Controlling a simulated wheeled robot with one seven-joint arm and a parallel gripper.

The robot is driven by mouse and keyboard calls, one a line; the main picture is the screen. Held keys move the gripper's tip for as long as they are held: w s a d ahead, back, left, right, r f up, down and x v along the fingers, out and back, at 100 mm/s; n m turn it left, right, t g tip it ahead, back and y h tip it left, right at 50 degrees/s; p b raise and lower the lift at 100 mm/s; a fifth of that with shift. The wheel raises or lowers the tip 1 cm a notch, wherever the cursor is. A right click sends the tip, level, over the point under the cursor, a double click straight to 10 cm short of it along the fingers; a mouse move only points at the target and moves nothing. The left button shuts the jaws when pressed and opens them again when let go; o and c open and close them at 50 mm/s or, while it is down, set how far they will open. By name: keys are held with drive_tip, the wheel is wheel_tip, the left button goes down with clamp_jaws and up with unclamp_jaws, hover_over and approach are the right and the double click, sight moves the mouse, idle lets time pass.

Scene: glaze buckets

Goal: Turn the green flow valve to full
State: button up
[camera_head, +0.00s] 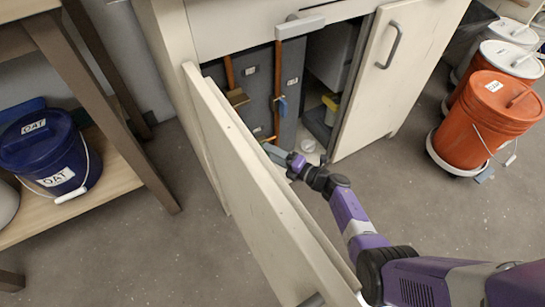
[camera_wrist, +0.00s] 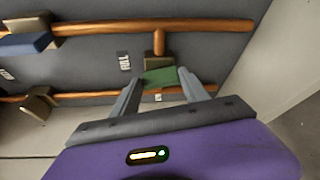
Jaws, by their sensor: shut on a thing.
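The green flow valve handle (camera_wrist: 159,77) shows in the wrist view, on a brass fitting (camera_wrist: 158,60) under a short branch of copper pipe. My gripper (camera_wrist: 160,82) has a finger on each side of the green handle and is shut on it. In the head view, my gripper (camera_head: 274,152) reaches into the open cabinet, low by the pipe panel; the green handle cannot be made out there. A small upright label (camera_wrist: 124,61), seemingly reading FULL, is left of the handle, and another small label (camera_wrist: 158,98) is just below it.
A blue valve handle (camera_wrist: 25,43) is at left in the wrist view and also shows in the head view (camera_head: 282,106). An open cabinet door (camera_head: 255,190) stands close left of my arm. Another door (camera_head: 385,75) is at right. Orange buckets (camera_head: 490,120) stand farther right.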

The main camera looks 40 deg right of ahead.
drive_tip(key=shift+f+m+t+b, duration=0.3)
drive_tip(key=shift+m+t+b, duration=0.1)
drive_tip(key=shift+m+b, duration=0.6)
drive_tip(key=shift+m, duration=0.3)
drive_tip(key=o, duration=1.4)
drive_tip(key=s, duration=0.2)
drive_tip(key=s+d+p, duration=0.1)
drive_tip(key=s, duration=0.2)
drive_tip(key=s+p, duration=0.1)
drive_tip(key=s, duration=0.1)
drive_tip(key=shift+s+d, duration=0.25)
drive_tip(key=shift+s, duration=0.1)
